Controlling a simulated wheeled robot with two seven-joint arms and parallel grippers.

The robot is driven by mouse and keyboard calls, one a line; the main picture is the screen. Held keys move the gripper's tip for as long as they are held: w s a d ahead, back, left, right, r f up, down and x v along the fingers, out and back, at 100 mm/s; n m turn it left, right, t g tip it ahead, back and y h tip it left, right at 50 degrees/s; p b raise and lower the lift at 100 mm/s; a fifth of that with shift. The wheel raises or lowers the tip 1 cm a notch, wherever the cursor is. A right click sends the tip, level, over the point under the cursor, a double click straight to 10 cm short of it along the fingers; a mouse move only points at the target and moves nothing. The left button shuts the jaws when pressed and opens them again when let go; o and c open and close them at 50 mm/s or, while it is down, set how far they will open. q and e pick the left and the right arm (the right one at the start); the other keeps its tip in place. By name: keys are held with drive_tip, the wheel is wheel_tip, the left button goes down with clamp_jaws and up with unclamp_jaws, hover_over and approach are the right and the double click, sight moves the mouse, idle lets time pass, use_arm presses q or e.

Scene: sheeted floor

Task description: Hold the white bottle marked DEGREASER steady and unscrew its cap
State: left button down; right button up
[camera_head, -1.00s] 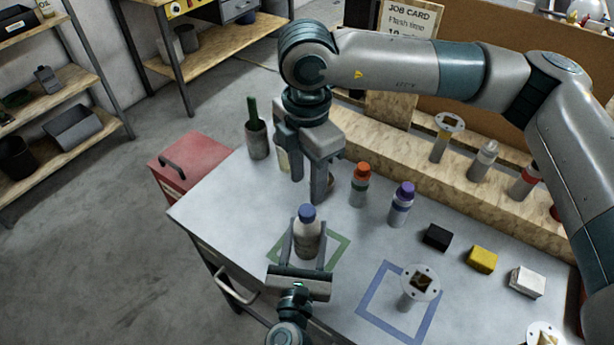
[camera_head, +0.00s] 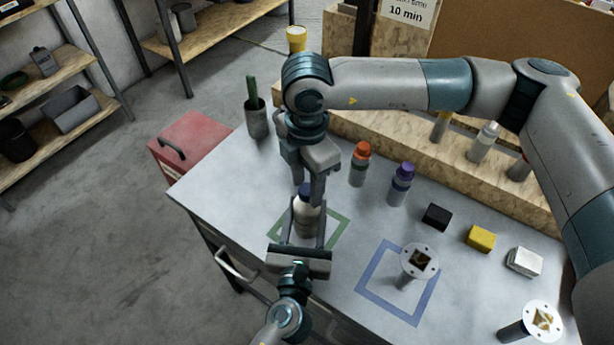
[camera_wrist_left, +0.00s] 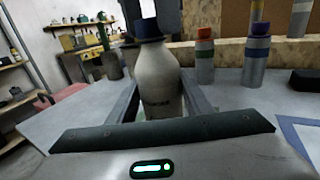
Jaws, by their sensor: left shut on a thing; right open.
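The white bottle (camera_head: 304,222) stands upright inside the green square outline (camera_head: 338,229) on the bench. Its blue cap (camera_head: 306,193) is on top; in the left wrist view the bottle body (camera_wrist_left: 160,84) and the cap (camera_wrist_left: 148,29) show, with dark lettering too blurred to read. My left gripper (camera_head: 304,228) is shut on the bottle's body from the near side, one finger on each side. My right gripper (camera_head: 309,190) points down from above, open, its fingertips around or close beside the cap. Whether they touch it cannot be told.
An orange-capped bottle (camera_head: 360,165) and a purple-capped bottle (camera_head: 400,185) stand to the right. Black (camera_head: 436,216), yellow (camera_head: 480,237) and white (camera_head: 524,262) blocks lie farther right. A flanged part (camera_head: 419,262) stands in the blue outline (camera_head: 365,291).

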clamp_jaws()
